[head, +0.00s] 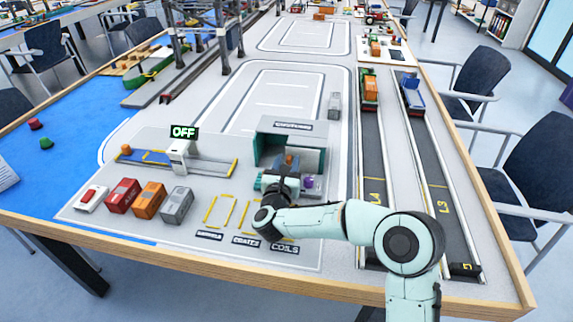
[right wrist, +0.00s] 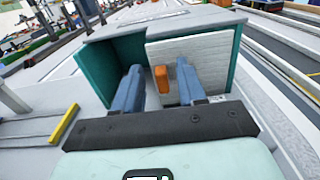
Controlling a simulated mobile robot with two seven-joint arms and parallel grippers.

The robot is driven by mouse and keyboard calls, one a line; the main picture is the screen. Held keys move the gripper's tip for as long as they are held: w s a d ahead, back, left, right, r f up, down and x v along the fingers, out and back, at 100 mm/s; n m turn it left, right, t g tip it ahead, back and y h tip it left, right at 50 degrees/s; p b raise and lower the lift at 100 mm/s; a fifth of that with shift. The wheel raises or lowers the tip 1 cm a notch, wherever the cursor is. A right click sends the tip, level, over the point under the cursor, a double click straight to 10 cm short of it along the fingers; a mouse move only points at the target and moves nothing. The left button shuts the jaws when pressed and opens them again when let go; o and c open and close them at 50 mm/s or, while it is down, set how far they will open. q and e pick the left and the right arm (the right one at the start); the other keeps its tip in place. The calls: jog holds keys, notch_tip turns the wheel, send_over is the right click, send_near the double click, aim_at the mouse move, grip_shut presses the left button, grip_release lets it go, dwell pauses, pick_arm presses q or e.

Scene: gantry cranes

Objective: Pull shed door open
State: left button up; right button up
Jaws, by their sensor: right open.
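The shed (head: 286,126) has a grey roof and teal walls and stands on the layout, just beyond my right gripper (head: 282,180). In the right wrist view, a white ribbed door panel (right wrist: 205,55) covers the right part of the shed's front. The left part shows the dark teal inside. An orange handle (right wrist: 161,79) stands on the left edge of the panel. My right gripper (right wrist: 158,72) is open, its two blue fingers on either side of the handle with gaps showing. My left gripper is not in view.
Red, orange and grey containers (head: 149,199) stand left of my right arm. A gate with an OFF sign (head: 184,132) is behind them. Yellow-marked bays (head: 222,211) lie in front of the shed.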

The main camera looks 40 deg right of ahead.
jog(key=p+v, duration=0.1)
jog(key=v, duration=1.1)
jog(key=shift+s+a, duration=0.15)
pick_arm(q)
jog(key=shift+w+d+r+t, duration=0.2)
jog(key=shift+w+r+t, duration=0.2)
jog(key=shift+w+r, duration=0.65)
pick_arm(e)
jog(key=shift+s+a, duration=0.35)
jog(key=shift+s, duration=0.05)
